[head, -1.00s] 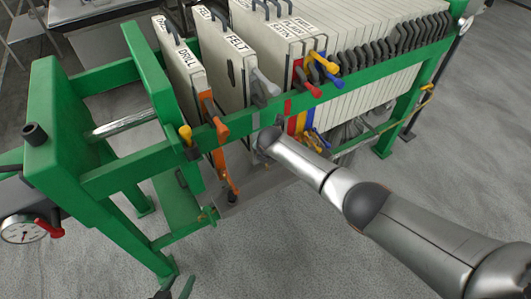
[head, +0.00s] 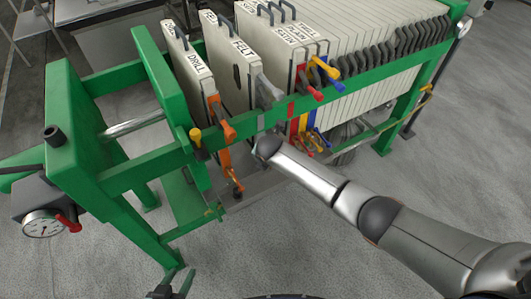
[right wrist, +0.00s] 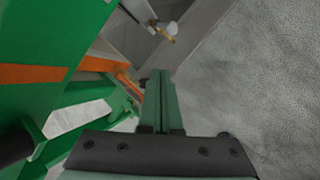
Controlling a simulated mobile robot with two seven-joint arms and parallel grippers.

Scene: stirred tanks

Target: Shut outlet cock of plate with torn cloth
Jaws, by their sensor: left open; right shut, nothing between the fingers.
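The FELT plate (head: 235,65) hangs in the press between the DRILL plate (head: 190,72) and a lettered pack. Its face bears a dark mark that looks like a tear. A grey handle (head: 268,90) sits at its upper side; its lower outlet is hidden behind my right arm. The DRILL plate has an orange lower cock (head: 233,178). In the right wrist view, a pale cock with a brass tip (right wrist: 168,32) lies beyond my shut, empty right gripper (right wrist: 160,75), apart from it. My left gripper (head: 172,286) is open at the bottom edge, away from the plates.
The green rail (head: 250,125) runs along the plates' near side. Red, yellow and blue cocks (head: 315,138) crowd to the right of my right arm. A gauge with a red handle (head: 45,224) stands at left. The floor in front is clear.

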